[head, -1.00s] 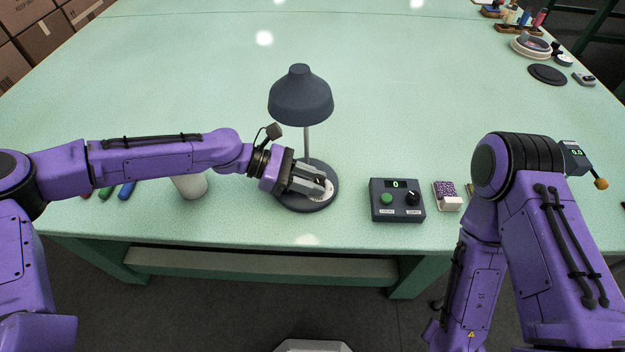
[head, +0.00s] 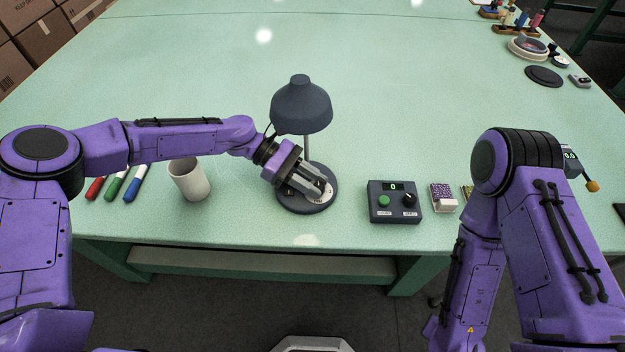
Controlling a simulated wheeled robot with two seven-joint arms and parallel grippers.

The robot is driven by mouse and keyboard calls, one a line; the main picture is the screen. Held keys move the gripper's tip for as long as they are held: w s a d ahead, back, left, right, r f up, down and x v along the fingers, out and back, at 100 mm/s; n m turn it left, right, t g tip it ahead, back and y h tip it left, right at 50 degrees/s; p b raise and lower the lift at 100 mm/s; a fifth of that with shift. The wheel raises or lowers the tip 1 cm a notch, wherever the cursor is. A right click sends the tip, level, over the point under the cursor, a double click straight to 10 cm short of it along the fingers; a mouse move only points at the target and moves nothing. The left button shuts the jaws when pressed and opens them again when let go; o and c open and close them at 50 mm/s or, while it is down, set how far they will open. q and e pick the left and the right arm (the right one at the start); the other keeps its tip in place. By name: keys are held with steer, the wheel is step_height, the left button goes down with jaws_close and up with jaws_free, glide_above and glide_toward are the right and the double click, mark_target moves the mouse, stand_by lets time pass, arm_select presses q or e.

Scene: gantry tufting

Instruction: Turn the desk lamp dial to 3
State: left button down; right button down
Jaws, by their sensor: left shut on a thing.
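The dark grey desk lamp (head: 301,107) stands upright near the front edge of the table, its shade on a thin pole above a round base (head: 297,207). A pale dial plate (head: 326,195) shows on the front right of the base. My left gripper (head: 318,190) reaches down over the base from the left, its fingers shut on the dial, which they mostly hide. The dial's pointer and the numbers cannot be read. My right arm is at the right; its gripper is out of the picture.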

arm_select(q)
steer(key=c, duration=0.8)
jaws_free()
steer(key=shift+c, duration=0.2)
steer(key=shift+w+a, duration=0.1)
steer(key=shift+a, duration=0.05)
steer(key=b+v, duration=0.1)
steer(key=v, duration=0.8)
steer(key=shift+w+a, duration=0.15)
steer(key=shift+a, duration=0.15)
steer(key=shift+w+a+r, duration=0.15)
steer(key=shift+a+r, duration=0.1)
steer(key=shift+a, duration=0.05)
steer(key=shift+r, duration=0.1)
